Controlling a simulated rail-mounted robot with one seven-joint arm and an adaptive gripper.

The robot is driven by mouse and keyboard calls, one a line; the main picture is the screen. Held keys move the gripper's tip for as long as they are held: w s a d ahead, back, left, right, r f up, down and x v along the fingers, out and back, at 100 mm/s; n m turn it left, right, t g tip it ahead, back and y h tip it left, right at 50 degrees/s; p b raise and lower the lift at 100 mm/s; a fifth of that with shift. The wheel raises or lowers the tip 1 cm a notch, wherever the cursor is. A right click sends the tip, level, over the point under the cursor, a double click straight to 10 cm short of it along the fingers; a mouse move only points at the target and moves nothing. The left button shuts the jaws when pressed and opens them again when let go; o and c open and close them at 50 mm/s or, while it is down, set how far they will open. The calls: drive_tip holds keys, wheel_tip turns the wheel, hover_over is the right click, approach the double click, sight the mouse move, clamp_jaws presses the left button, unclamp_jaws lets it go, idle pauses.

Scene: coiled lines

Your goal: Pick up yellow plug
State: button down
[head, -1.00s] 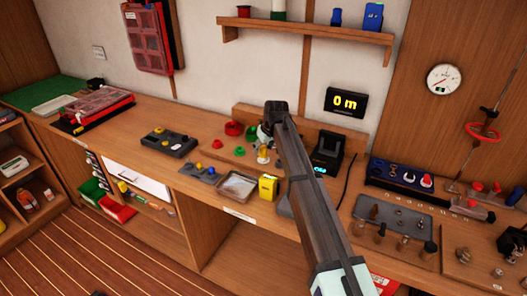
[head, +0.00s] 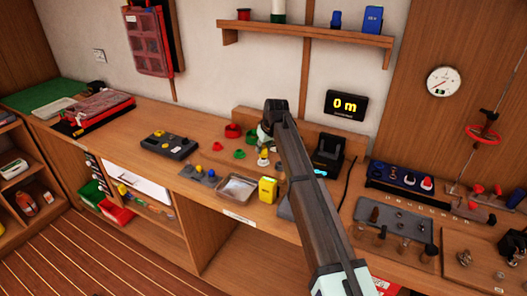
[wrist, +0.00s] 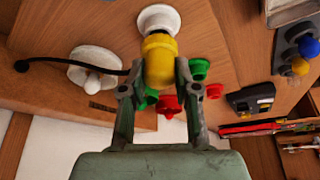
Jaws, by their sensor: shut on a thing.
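The yellow plug (wrist: 160,62) is a rounded yellow cylinder in the middle of the wrist view. My gripper (wrist: 160,88) is shut on it, one finger at each side. A white round piece (wrist: 158,18) shows at the plug's far end; I cannot tell whether the plug is apart from it. In the head view the yellow plug (head: 263,153) shows small under my gripper (head: 265,142), over the bench top. My arm hides part of the bench behind it.
Red (head: 233,130) and green (head: 239,154) pieces lie close by on the bench. A white disc with a black cord (wrist: 95,68) is beside the plug. A clear tray (head: 236,188) and a yellow box (head: 267,190) stand at the front edge. A black dock (head: 328,155) is to the right.

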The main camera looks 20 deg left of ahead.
sight(264, 147)
wheel_tip(264, 147, up, 19)
drive_tip(key=b, duration=0.3)
drive_tip(key=shift+f, duration=0.2)
drive_tip(key=shift+n+g+y+p, duration=0.4)
drive_tip(key=shift+n+g+p, duration=0.1)
drive_tip(key=shift+n, duration=1.1)
drive_tip(key=shift+n+g+p, duration=0.45)
drive_tip(key=shift+n+g, duration=0.25)
drive_tip(key=shift+n, duration=1)
